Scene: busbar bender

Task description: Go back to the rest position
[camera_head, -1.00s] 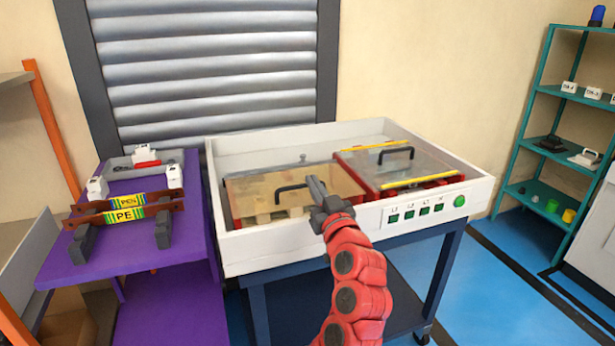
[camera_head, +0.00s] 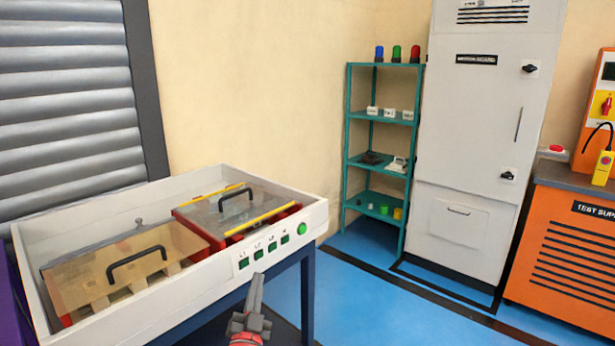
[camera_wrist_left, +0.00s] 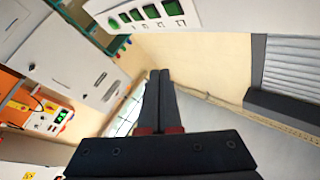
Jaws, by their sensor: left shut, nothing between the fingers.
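My left gripper (camera_head: 257,290) is low in the head view, in front of the white tray-like bench (camera_head: 215,285) and apart from it. Its fingers are together and hold nothing. The left wrist view also shows the closed fingers (camera_wrist_left: 158,85), pointing up in the picture. The bench's green square indicators also show there, tilted. My right gripper is in neither view.
A teal shelf (camera_head: 383,118), a grey cabinet (camera_head: 480,130) and an orange unit (camera_head: 568,255) stand to the right. Blue floor (camera_head: 375,300) lies open between.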

